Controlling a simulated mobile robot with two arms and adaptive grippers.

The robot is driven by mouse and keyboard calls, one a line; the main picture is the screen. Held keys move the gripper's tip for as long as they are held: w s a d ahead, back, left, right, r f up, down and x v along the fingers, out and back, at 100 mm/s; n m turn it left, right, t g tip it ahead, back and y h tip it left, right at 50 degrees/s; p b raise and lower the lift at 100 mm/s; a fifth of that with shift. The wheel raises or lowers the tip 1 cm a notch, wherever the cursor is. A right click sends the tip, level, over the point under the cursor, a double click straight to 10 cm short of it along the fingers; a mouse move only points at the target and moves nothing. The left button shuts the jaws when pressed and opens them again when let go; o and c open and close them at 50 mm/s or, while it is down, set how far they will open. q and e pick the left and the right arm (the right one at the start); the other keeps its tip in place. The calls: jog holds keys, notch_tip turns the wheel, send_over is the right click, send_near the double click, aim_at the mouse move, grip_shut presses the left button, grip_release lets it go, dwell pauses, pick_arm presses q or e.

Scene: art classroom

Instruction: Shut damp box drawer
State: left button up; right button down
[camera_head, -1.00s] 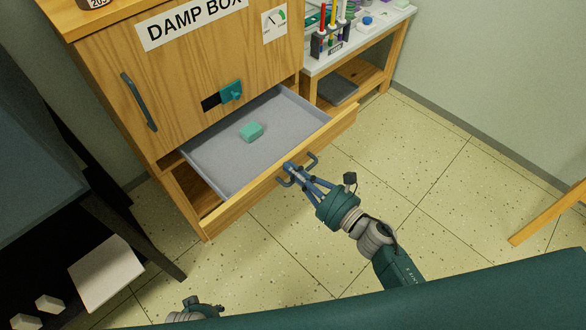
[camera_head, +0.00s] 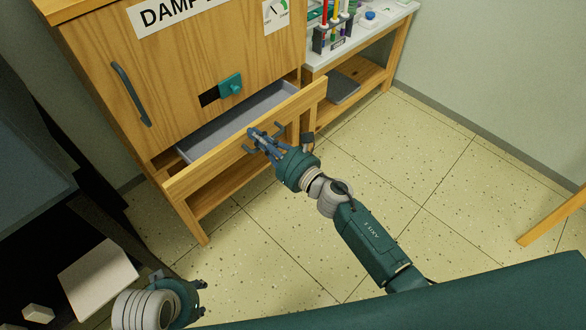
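The damp box (camera_head: 190,62) is a wooden cabinet with a "DAMP" label, at the upper left. Its drawer (camera_head: 215,152) is partly open, with a narrow strip of its grey inside (camera_head: 240,120) showing behind the wooden front. A dark bar handle sits on the drawer front. My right gripper (camera_head: 260,138) is at this handle, its fingers around or against the bar; I cannot tell if they are closed on it. My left gripper (camera_head: 190,292) is low at the left, mostly hidden behind its wrist, away from the drawer.
A teal latch (camera_head: 230,86) and a dark door handle (camera_head: 131,94) are on the cabinet front. A shelf table (camera_head: 360,50) with art supplies stands right of it. A dark table (camera_head: 40,170) and pale blocks are at left. Speckled floor (camera_head: 430,190) is clear at right.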

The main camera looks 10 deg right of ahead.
aim_at(246, 127)
jog(key=b+x, duration=0.1)
jog(key=x, duration=0.3)
jog(key=shift+w+b, duration=0.1)
jog(key=shift+b, duration=0.2)
pick_arm(q)
jog(key=shift+v, duration=2.15)
pick_arm(e)
jog(key=shift+x, duration=1)
pick_arm(q)
jog(key=shift+a, duration=0.1)
